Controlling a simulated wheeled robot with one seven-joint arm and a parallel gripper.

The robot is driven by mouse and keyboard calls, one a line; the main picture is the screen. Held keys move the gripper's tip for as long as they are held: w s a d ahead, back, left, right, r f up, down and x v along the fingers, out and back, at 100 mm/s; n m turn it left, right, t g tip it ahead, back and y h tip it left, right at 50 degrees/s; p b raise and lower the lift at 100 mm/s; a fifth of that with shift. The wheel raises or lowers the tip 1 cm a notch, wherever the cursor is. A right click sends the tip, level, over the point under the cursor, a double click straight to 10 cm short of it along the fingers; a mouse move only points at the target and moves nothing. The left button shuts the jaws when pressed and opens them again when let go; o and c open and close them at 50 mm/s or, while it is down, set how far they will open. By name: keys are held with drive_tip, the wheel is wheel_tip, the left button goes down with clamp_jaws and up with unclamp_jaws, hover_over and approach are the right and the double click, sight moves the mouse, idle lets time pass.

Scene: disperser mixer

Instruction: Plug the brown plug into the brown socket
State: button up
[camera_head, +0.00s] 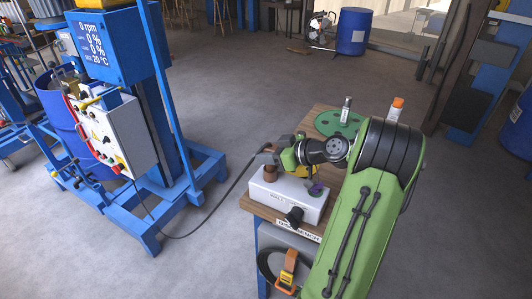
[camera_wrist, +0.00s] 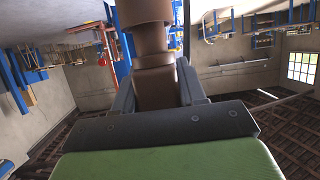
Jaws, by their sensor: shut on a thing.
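The brown plug (camera_head: 267,157) is between the fingers of my gripper (camera_head: 277,153), at the left end of the white wall box (camera_head: 283,192) on the bench. In the wrist view my gripper (camera_wrist: 155,92) is shut on the brown plug (camera_wrist: 154,84), with a finger on each side. A wider brown cylinder (camera_wrist: 143,14) lies in line beyond the held part. I cannot tell whether it is part of the plug or the brown socket. In the head view I cannot make out the brown socket apart from the plug, nor whether they touch.
The box also has a black connector (camera_head: 293,215) and a purple one (camera_head: 317,188). A dark cable (camera_head: 222,190) runs toward the blue mixer (camera_head: 168,130). A green disc (camera_head: 335,124) and two bottles stand behind.

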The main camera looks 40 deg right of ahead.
drive_tip(key=shift+f+b, duration=0.5)
drive_tip(key=o, duration=1.2)
drive_tip(key=p+v, duration=0.3)
drive_tip(key=v, duration=1.2)
drive_tip(key=shift+s, duration=0.35)
drive_tip(key=shift+r, duration=0.1)
drive_tip(key=shift+c, duration=0.4)
